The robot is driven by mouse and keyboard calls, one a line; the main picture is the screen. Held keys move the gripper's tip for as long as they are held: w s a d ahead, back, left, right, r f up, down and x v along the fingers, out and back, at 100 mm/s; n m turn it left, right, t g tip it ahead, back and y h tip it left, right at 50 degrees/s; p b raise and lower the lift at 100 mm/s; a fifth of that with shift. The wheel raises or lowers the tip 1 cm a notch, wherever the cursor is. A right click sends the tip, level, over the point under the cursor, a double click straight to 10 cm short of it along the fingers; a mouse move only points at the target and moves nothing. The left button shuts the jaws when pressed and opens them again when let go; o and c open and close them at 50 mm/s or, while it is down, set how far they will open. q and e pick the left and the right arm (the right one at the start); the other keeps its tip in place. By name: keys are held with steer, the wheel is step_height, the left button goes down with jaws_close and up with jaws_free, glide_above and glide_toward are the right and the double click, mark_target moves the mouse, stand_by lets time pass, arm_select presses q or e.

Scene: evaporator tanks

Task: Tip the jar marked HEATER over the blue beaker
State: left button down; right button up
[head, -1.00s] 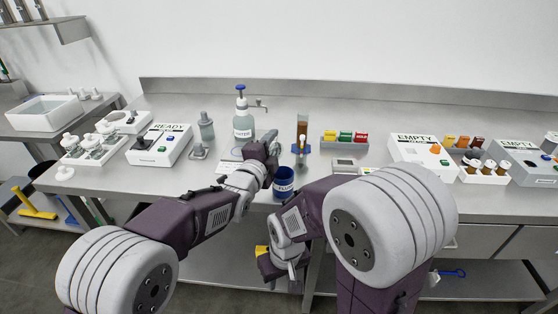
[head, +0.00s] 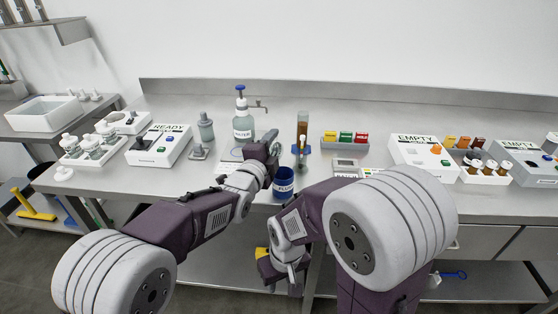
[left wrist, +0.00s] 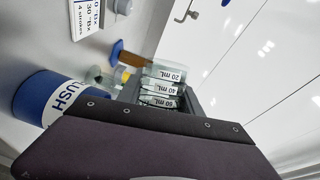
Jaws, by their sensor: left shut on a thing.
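My left gripper (head: 272,147) is above the bench, just behind and left of the blue beaker (head: 284,180). In the left wrist view it is shut on a clear glass jar (left wrist: 162,87) with marks of 20, 40 and 60 mL. No HEATER label shows on the jar, and in the head view the gripper hides it. The blue beaker, marked FLUSH, also shows in the left wrist view (left wrist: 48,98), apart from the jar. It stands upright near the bench's front edge. My right gripper (head: 282,272) hangs low before the bench edge; its fingers are unclear.
A water bottle (head: 243,124) with a blue pump stands behind my left gripper. A brown-filled tube (head: 302,126) stands right of it. A rack of coloured blocks (head: 345,138) is further right. A READY box (head: 160,145) is left. Bare bench lies left of the gripper.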

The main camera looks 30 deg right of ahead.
arm_select(q)
steer(key=shift+s+r+m+b, duration=0.25)
steer(key=shift+r+m+b, duration=0.15)
steer(key=shift+m+b, duration=1.05)
stand_by(2.5)
steer(key=shift+n, duration=0.35)
stand_by(0.5)
